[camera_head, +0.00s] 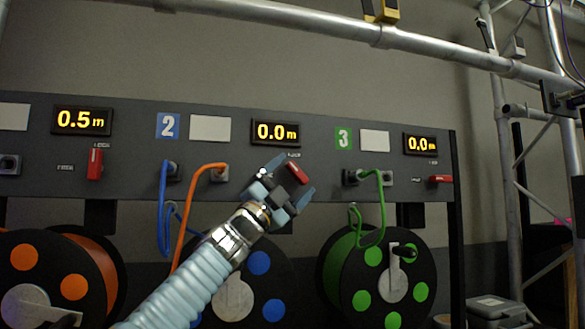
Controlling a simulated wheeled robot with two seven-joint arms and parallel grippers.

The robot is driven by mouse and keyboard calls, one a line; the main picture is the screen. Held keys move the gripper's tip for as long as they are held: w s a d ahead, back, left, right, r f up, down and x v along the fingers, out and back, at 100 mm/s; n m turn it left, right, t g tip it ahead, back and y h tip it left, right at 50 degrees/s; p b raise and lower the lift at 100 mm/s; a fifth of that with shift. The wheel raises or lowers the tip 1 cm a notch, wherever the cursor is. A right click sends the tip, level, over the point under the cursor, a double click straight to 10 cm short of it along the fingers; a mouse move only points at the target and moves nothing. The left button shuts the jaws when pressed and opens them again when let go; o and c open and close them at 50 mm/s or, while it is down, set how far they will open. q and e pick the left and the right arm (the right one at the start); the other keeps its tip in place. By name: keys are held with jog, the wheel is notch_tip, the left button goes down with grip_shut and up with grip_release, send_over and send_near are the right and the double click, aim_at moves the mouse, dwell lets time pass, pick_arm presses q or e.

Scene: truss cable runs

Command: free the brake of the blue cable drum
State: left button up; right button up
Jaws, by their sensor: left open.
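The blue cable drum (259,263) hangs under the panel in the middle, partly hidden behind my left arm. Its red brake lever (299,173) sits on the panel below the middle 0.0 m display (275,132), at a slant between upright and level. My left gripper (291,178) is open at the lever, with one finger on either side of it in the picture. I cannot tell whether the fingers touch it. A blue cable end (163,210) runs up to a socket under the blue number 2 (168,125). My right gripper is not in view.
The orange drum (92,262) is at left, its red lever (95,164) upright under a 0.5 m display. The green drum (340,285) is at right, its red lever (440,179) level. An orange cable (188,228) hangs close to my arm. Metal truss tubes (505,160) stand at right.

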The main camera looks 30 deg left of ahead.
pick_arm(q)
jog(key=shift+w+r, duration=0.2)
jog(key=shift+w, duration=0.05)
